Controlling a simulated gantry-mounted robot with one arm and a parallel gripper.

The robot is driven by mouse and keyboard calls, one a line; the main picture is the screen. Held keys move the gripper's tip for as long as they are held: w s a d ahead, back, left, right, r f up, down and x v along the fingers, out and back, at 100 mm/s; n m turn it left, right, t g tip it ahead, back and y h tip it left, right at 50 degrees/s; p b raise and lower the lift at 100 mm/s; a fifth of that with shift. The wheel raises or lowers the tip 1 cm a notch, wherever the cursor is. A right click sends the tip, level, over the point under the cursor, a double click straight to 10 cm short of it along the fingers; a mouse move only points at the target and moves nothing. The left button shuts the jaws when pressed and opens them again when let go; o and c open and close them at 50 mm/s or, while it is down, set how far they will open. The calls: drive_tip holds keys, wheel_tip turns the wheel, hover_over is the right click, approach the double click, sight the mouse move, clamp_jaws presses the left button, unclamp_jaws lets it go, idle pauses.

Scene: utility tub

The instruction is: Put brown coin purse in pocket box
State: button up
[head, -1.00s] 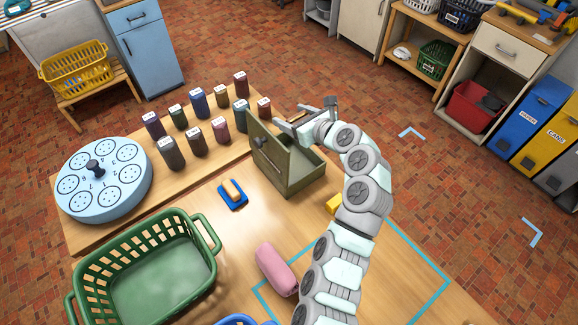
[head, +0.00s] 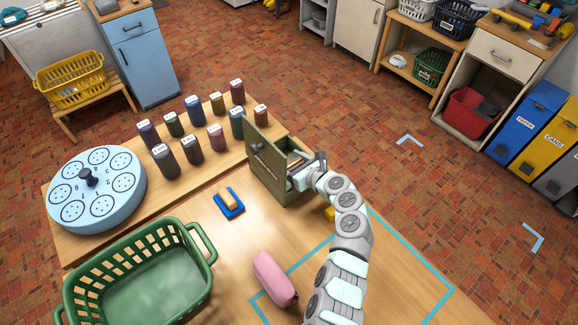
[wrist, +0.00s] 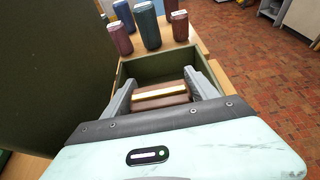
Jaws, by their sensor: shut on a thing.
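The pocket box (head: 264,177) is olive green and stands on the wooden table with its lid (head: 262,143) raised on the left. Its open inside shows in the wrist view (wrist: 160,66). My gripper (head: 303,168) is at the box's opening. In the wrist view its two grey fingers (wrist: 162,94) are shut on the brown coin purse (wrist: 160,101), which has a pale gold band across it. The purse is within the outline of the opening. I cannot tell how deep it is or whether it touches the floor. The head view does not show the purse clearly.
Several dark labelled canisters (head: 192,150) stand on a board behind and left of the box. A blue round dial (head: 97,190), green basket (head: 137,270), blue holder (head: 229,203) and pink roll (head: 274,279) are on the table. A yellow item (head: 329,213) sits beside my arm.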

sight(289, 168)
drive_tip(key=shift+f, duration=0.95)
drive_tip(key=shift+f, duration=0.1)
drive_tip(key=shift+f+b, duration=0.3)
drive_tip(key=shift+f, duration=0.05)
drive_tip(key=shift+f, duration=0.15)
drive_tip(key=o, duration=1.4)
drive_tip(key=shift+f, duration=0.1)
drive_tip(key=shift+s+r+p, duration=0.15)
drive_tip(key=shift+r+p, duration=0.15)
drive_tip(key=shift+r, duration=0.45)
drive_tip(key=p+v, duration=0.1)
drive_tip(key=v, duration=1.1)
